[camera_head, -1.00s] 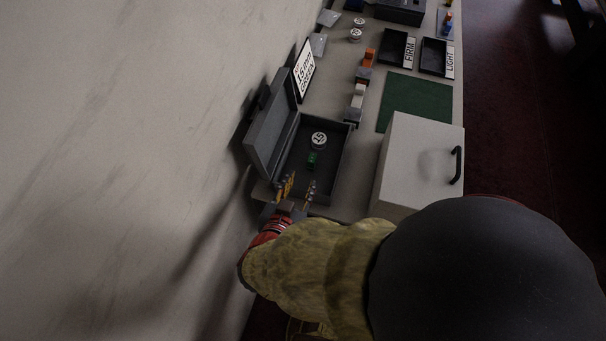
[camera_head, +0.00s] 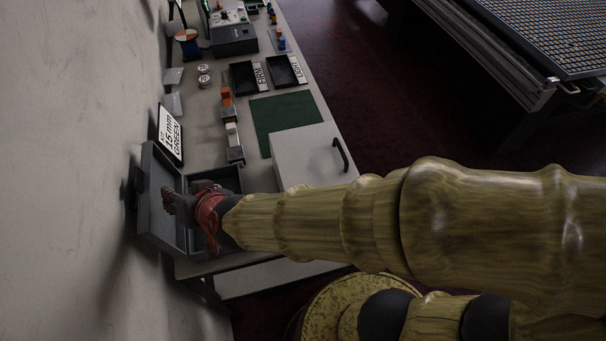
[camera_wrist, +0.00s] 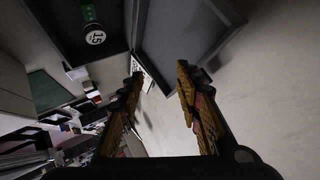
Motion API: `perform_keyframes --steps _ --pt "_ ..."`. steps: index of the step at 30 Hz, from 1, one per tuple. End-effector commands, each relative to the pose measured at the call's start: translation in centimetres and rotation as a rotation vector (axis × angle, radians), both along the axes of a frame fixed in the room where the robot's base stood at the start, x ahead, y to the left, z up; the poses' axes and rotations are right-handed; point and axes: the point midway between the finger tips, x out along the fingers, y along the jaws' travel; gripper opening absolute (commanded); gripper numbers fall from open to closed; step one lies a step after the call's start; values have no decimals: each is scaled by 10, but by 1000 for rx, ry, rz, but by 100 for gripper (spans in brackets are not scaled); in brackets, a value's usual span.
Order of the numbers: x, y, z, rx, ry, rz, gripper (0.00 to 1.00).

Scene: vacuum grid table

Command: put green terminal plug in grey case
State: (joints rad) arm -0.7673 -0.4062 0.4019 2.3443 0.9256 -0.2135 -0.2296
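The grey case (camera_head: 153,222) stands open at the near end of the table, its lid tilted back on the wall side. In the wrist view the case's dark inside (camera_wrist: 62,28) holds the green terminal plug (camera_wrist: 88,13) beside a white round piece marked 15 (camera_wrist: 95,37). My arm hides the plug in the head view. My gripper (camera_head: 167,200) is in front of the raised lid. In the wrist view my gripper (camera_wrist: 160,82) is open, with nothing between its fingers, and the lid (camera_wrist: 185,35) lies beyond the fingertips.
A sign reading 15 mm GREEN (camera_head: 171,134) leans at the wall behind the case. A pale box with a handle (camera_head: 310,152) stands right of the case, and a green mat (camera_head: 284,113) lies behind it. Black trays (camera_head: 244,78) and a small connector stand (camera_head: 235,154) are farther along.

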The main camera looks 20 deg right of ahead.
Motion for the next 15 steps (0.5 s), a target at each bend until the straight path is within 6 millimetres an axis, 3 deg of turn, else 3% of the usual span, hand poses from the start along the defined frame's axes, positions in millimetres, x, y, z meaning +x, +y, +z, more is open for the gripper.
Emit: perform_keyframes --steps 1,6,11,15 --pt "5 -16 17 7 1 14 34" --pt "-4 -74 51 -51 39 75 34" --pt "-29 -151 66 -181 101 69 34" --pt "-63 -224 70 -314 183 6 34"
